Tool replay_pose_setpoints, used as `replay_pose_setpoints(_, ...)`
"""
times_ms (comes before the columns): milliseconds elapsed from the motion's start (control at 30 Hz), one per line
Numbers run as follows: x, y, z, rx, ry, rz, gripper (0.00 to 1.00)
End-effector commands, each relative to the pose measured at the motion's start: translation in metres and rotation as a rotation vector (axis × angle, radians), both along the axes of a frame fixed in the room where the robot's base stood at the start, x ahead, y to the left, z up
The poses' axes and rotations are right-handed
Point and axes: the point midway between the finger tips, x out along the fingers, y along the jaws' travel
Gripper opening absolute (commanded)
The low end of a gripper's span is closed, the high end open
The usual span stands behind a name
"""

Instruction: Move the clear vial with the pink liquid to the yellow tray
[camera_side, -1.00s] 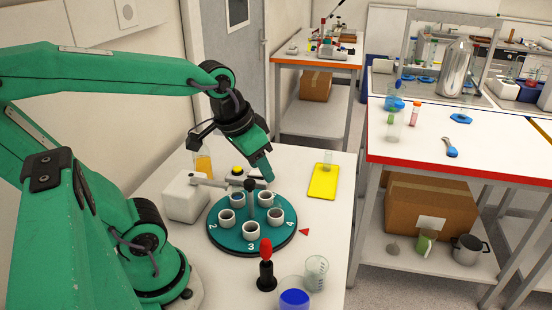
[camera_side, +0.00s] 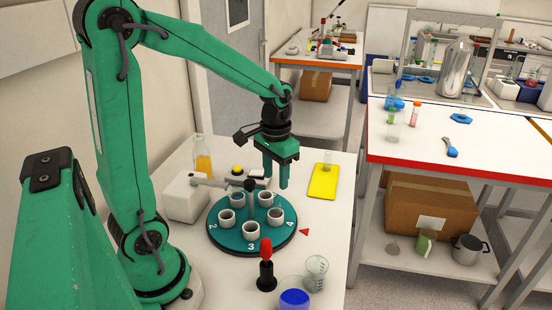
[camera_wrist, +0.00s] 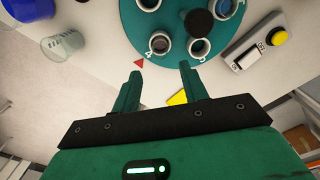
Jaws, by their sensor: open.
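The yellow tray (camera_side: 323,183) lies flat on the white table, right of the turntable; a yellow corner of it (camera_wrist: 178,98) shows in the wrist view by the right finger. A small clear vial (camera_side: 327,160) stands upright at the tray's far end; I cannot make out pink liquid in it. The teal turntable (camera_side: 220,240) holds several white cups, and I cannot tell from the side view what is in them. My gripper (camera_side: 276,178) is open and empty, pointing down between the turntable and the tray. In the wrist view its fingers (camera_wrist: 160,71) are apart with nothing between them.
A red-topped black stand (camera_side: 266,268), a beaker of blue liquid (camera_side: 295,298) and a clear beaker (camera_side: 316,272) stand at the front. A flask of orange liquid (camera_side: 203,160) and a white box (camera_side: 186,197) are behind left. A reddish tube (camera_side: 415,114) stands on another bench.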

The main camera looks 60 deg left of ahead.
Motion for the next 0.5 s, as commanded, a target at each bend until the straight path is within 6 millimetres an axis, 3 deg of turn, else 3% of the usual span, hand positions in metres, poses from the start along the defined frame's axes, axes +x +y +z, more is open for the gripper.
replay_pose_setpoints(500, 0.0, 0.0, -0.015, 0.0, 0.002, 0.0, 0.44)
